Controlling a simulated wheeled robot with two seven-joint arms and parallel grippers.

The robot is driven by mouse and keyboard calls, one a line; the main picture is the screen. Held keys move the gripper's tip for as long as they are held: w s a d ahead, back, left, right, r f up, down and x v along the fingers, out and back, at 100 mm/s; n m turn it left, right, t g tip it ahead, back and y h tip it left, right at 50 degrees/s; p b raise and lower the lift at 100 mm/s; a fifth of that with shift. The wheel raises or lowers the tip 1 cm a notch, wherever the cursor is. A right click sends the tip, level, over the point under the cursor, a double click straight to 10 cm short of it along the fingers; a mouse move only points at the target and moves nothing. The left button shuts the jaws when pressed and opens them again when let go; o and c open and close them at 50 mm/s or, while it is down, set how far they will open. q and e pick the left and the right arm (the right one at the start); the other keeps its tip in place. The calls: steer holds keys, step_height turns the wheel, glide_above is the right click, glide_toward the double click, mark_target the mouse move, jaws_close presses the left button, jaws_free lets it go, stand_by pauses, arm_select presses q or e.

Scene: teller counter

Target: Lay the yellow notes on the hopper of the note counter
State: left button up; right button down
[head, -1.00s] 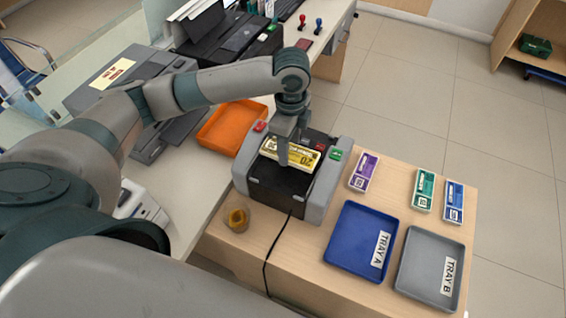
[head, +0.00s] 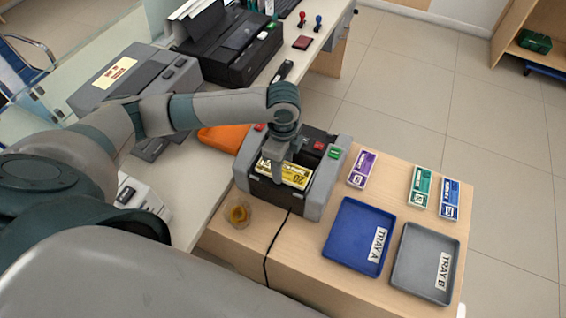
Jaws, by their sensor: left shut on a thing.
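The yellow notes (head: 294,177), marked 20, are a banded bundle in my left gripper (head: 279,172). The gripper points down and is shut on the bundle at its left part. The note counter (head: 321,183) is a grey and black machine on the wooden side table. The bundle is over the front, near part of the counter, tilted a little; I cannot tell whether it touches the hopper. My arm hides part of the counter's top. My right gripper is not in view.
Purple (head: 363,169), green (head: 421,187) and blue (head: 449,198) note bundles lie right of the counter. Blue tray A (head: 338,239) and grey tray B (head: 410,262) lie nearer. A small amber bowl (head: 238,212) and a black cable (head: 272,245) are at the near left. An orange tray (head: 222,136) is behind my arm.

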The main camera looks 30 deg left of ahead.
arm_select(q)
steer(key=shift+f, duration=0.2)
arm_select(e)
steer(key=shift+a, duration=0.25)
arm_select(q)
steer(key=shift+f, duration=0.15)
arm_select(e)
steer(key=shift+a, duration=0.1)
arm_select(q)
steer(key=o, duration=1)
steer(key=shift+o, duration=0.2)
steer(key=shift+r, duration=0.65)
step_height(320, 180, up, 11)
steer(key=b, duration=0.3)
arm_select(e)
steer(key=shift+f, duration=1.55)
